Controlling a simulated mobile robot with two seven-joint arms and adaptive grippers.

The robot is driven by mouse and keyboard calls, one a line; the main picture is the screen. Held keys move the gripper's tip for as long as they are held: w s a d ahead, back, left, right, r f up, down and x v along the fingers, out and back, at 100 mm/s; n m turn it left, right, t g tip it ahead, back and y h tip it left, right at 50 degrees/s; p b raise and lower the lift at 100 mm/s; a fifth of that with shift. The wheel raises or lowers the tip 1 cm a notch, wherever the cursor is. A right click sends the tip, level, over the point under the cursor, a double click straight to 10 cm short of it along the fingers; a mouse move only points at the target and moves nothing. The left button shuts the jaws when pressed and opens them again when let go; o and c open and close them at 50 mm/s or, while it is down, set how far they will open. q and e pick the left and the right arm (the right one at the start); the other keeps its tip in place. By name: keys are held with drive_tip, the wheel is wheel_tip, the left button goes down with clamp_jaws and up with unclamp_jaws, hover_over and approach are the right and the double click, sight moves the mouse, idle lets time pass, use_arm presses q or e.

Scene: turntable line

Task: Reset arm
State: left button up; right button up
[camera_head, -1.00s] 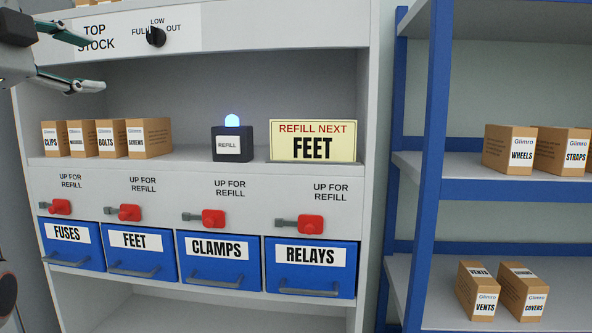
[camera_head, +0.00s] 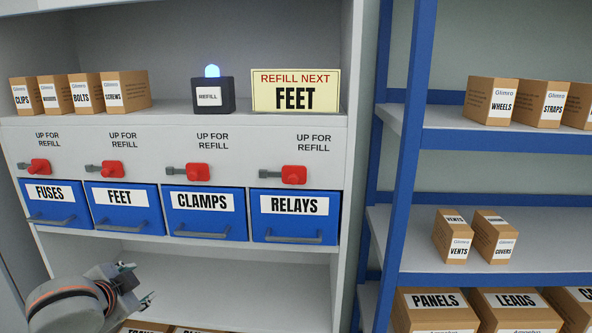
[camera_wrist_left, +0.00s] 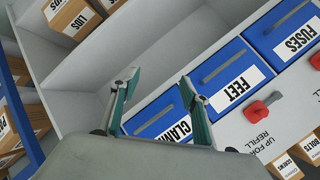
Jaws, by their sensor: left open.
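My left gripper (camera_head: 139,284) is at the lower left of the head view, in front of the open bay below the blue drawers. Its fingers are apart with nothing between them. The left wrist view shows the open green-edged fingers (camera_wrist_left: 158,82), the drawers appearing upside down beyond them. My right gripper is not in view. The blue drawers FUSES (camera_head: 53,204), FEET (camera_head: 126,208), CLAMPS (camera_head: 204,213) and RELAYS (camera_head: 295,215) look shut. A yellow sign (camera_head: 295,91) reads REFILL NEXT FEET.
A black REFILL box (camera_head: 213,95) with a lit blue lamp stands on the shelf. Red levers (camera_head: 196,172) sit above the drawers, all pointing sideways. Small cartons (camera_head: 123,92) stand at left. A blue-framed rack (camera_head: 402,160) with cartons is at right. More cartons (camera_head: 432,311) are low down.

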use_arm(q)
drive_tip(key=s+a+f+n+g+y, duration=0.2)
drive_tip(key=s+f+g, duration=0.2)
drive_tip(key=s+f, duration=1.9)
drive_tip(key=d+f+n+t+h, duration=0.1)
drive_tip(key=d+f+t+h, duration=0.1)
drive_tip(key=d+f, duration=0.4)
drive_tip(key=d+f+n+t+h, duration=0.1)
drive_tip(key=d+f+h, duration=0.4)
drive_tip(key=d, duration=0.5)
drive_tip(key=shift+w+f+n+t, duration=0.2)
drive_tip(key=shift+f+n+t, duration=0.15)
drive_tip(key=shift+n+t, duration=0.05)
drive_tip(key=shift+d, duration=0.1)
